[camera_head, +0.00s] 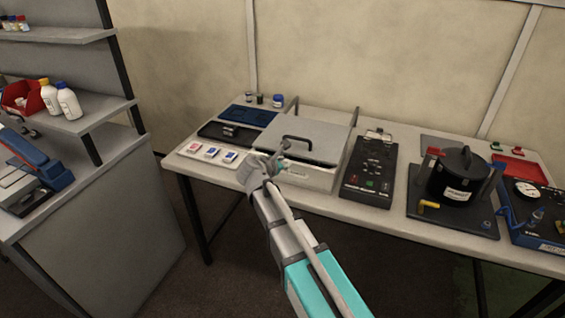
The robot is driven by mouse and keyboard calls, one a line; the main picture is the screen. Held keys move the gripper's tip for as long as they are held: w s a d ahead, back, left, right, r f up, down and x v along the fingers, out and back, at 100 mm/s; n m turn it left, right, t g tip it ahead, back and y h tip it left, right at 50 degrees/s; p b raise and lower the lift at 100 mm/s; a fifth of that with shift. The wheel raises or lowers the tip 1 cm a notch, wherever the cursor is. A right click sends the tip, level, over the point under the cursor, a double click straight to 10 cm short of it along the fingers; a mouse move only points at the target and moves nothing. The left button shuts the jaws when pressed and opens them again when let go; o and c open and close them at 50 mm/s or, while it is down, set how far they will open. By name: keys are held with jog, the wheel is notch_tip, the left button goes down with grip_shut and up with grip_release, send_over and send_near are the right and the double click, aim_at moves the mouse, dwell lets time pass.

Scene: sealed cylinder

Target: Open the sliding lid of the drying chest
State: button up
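The drying chest appears to be the pale box (309,178) on the long table. Its flat grey lid (318,133) lies over the top. A dark bar handle (297,140) stands on the lid towards its left side. My gripper (278,161) is in front of the chest's front left corner, lower in the picture than the handle. It hides part of the chest's front left side. I cannot tell whether the fingers are open or touch the chest. No object shows clearly between them.
A black control box (369,169) stands close right of the chest. Further right are a black lidded pot (458,174) and a gauge unit (530,189). Small cards (211,151) and a dark tray (229,133) lie left of the chest. A grey shelf unit (95,215) stands at the left.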

jog(key=s+d+f+m+g, duration=0.1)
jog(key=d+m, duration=0.1)
jog(key=d, duration=0.1)
jog(key=s+d+f+m+g, duration=0.1)
jog(key=d+m, duration=0.1)
jog(key=d, duration=0.1)
jog(key=s+d+f+m+g, duration=0.1)
jog(key=d+m, duration=0.1)
jog(key=d, duration=0.1)
jog(key=shift+s+d+f+m, duration=0.35)
jog(key=shift+f+m, duration=0.05)
grip_shut()
jog(key=s+d+f+m+g+y, duration=0.3)
jog(key=s+d+m+g, duration=0.1)
jog(key=s+d+m, duration=0.3)
jog(key=s+d+f+m+g+y, duration=0.3)
jog(key=s+d+m, duration=0.4)
jog(key=s+m, duration=0.5)
jog(key=shift+d+f+m+g, duration=0.3)
jog(key=shift+f+g, duration=0.2)
jog(key=shift+g, duration=0.3)
